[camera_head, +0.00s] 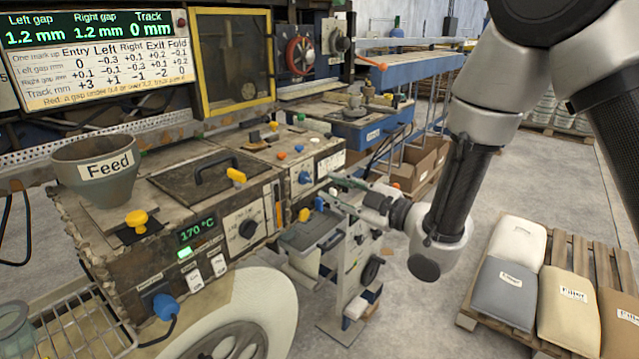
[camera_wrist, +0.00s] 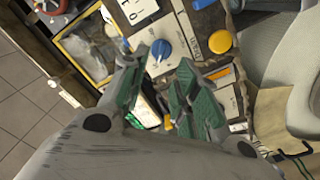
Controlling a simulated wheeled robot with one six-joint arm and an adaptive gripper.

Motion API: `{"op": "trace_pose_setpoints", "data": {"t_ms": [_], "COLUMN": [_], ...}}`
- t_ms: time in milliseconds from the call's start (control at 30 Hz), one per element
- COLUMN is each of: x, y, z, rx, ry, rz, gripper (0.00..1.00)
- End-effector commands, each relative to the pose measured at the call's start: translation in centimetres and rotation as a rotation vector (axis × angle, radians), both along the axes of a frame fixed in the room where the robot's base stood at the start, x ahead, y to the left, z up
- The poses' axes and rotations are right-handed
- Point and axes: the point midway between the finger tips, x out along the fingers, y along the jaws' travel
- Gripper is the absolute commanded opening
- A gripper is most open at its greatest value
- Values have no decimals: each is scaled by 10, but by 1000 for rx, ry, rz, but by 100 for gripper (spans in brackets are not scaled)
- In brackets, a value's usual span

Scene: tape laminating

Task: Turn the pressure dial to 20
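A small blue knob (camera_head: 304,178) is on the panel section further right. No readable label in either view identifies the pressure dial. My gripper (camera_head: 335,189) is in front of that right section, fingers pointing left toward it. In the wrist view, my gripper (camera_wrist: 162,78) is open and empty, with green-grey finger pads apart. A blue knob (camera_wrist: 160,49) with a white pointer shows just beyond the fingertips, apparently untouched.
A display reading 170 °C (camera_head: 197,230) and a larger blue knob (camera_head: 164,306) are on the near panel. A yellow knob (camera_wrist: 220,42) is beside the blue one in the wrist view. Filler sacks (camera_head: 505,284) lie on a pallet at right. Grey floor is open behind my arm.

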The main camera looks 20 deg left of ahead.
Motion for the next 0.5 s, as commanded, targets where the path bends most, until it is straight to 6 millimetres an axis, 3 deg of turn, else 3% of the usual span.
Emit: {"op": "trace_pose_setpoints", "data": {"t_ms": [300, 500], "x": [20, 26], "y": [48, 62], "z": [0, 0], "rx": [0, -1], "ry": [2, 4], "rz": [1, -1], "gripper": [31, 31]}}
